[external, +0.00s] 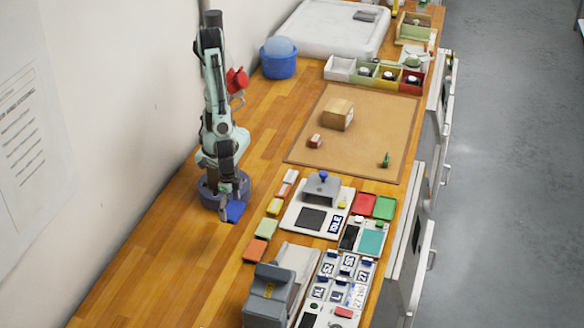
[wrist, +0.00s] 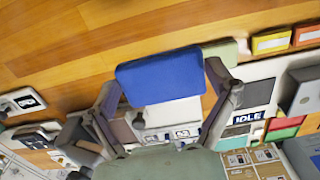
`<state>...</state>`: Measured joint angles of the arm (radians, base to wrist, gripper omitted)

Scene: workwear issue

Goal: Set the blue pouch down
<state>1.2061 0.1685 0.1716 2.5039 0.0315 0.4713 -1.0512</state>
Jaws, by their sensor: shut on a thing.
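The blue pouch (external: 236,211) is low at the front of my arm, over the wooden bench beside my base. In the wrist view the blue pouch (wrist: 161,75) spans the space between the two fingers of my gripper (wrist: 163,92), which is shut on it. The external view shows my gripper (external: 233,203) pointing down with the pouch at its tips. I cannot tell whether the pouch touches the bench or hangs just above it.
Right of the pouch are orange and green pads (external: 257,250) and a grey stamping device (external: 323,187) on a white board. A brown mat (external: 377,117) holds a cardboard box (external: 338,114). The wooden bench (external: 165,265) is bare at the front left.

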